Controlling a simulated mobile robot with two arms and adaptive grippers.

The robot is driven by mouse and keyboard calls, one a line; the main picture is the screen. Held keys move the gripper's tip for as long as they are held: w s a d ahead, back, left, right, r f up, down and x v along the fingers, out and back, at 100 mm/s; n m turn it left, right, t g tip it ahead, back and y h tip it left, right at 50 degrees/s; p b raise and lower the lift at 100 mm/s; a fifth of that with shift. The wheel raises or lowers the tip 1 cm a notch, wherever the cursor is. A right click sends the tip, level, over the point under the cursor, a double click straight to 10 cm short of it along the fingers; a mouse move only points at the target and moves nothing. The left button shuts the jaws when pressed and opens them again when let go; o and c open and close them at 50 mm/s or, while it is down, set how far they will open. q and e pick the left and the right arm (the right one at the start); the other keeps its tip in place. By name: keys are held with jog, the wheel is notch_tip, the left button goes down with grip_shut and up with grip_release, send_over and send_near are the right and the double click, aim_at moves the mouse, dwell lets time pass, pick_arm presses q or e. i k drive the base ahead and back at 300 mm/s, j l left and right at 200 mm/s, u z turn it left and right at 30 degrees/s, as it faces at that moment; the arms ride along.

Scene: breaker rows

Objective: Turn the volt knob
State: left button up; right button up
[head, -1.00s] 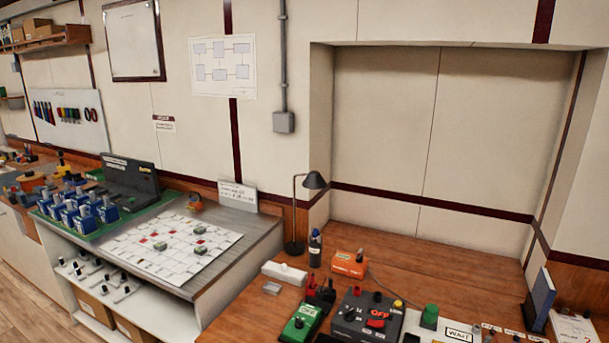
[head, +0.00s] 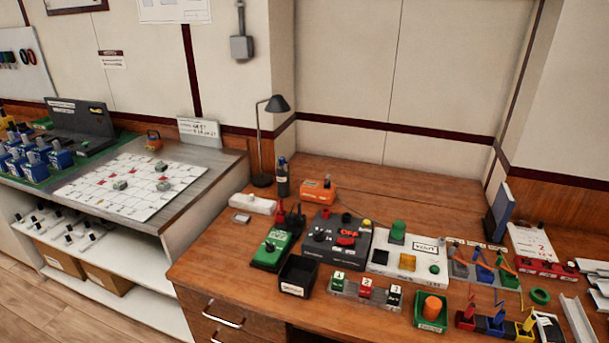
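A dark grey box (head: 325,255) with a red lit display (head: 348,238) stands on the wooden desk, right of the middle of the head view. Small black knobs (head: 320,237) sit on its top face, with another dark knob near its back edge and a yellow button at its right. The lettering beside the knobs is too small to read, so I cannot tell which is the volt knob or where it points. Neither of my grippers is in view.
A green device (head: 271,251) stands left of the box, and a black bin (head: 297,275) in front. A white panel (head: 400,270) with a green knob stands to its right. Several small parts line the desk front. A lamp (head: 262,140) and bottle (head: 283,180) stand behind.

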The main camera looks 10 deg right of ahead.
aim_at(318, 237)
jog(key=i+j, duration=0.15)
jog(key=j, duration=0.25)
jog(key=i+j+u, duration=0.1)
jog(key=j, duration=0.25)
jog(key=i+j+u, duration=0.1)
jog(key=j, duration=0.3)
jog(key=i, duration=0.1)
